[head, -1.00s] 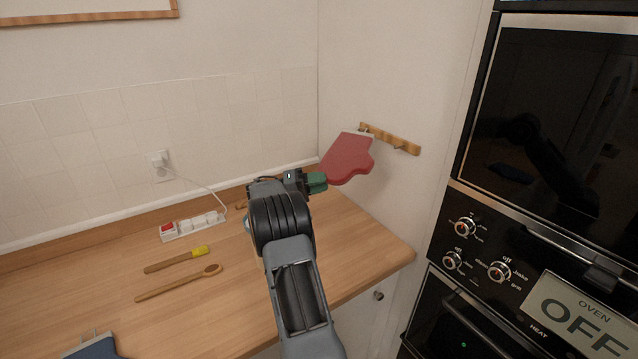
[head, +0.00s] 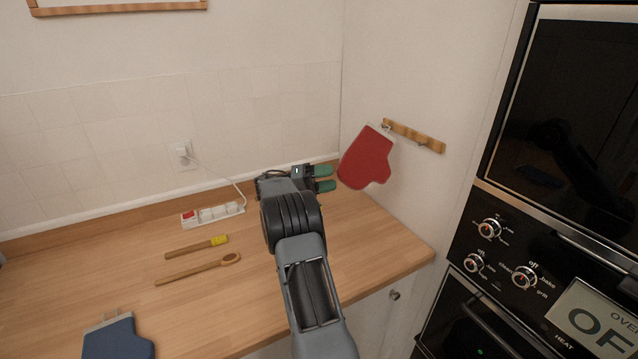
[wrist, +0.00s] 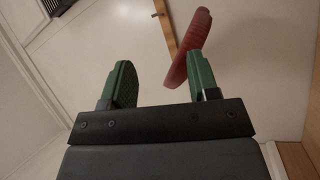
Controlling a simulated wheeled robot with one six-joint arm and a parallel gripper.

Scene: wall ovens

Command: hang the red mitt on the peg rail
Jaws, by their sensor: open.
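The red mitt (head: 366,158) hangs by its cuff end at the left end of the wooden peg rail (head: 416,136) on the side wall, tilted, with its rounded end down. The mitt (wrist: 188,50) and the rail (wrist: 165,25) also show in the wrist view. My gripper (head: 328,178) is open and empty, just left of the mitt's lower end. In the wrist view my gripper (wrist: 162,82) has its green fingers spread, and the right finger overlaps the mitt in the picture. I cannot tell whether that finger touches it. The loop on the peg is too small to make out clearly.
A blue mitt (head: 118,338) lies at the counter's front left. A yellow-ended brush (head: 198,247), a wooden spoon (head: 198,269) and a power strip (head: 212,214) lie on the counter (head: 370,240). Ovens (head: 560,130) stand at right. The counter's right part is clear.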

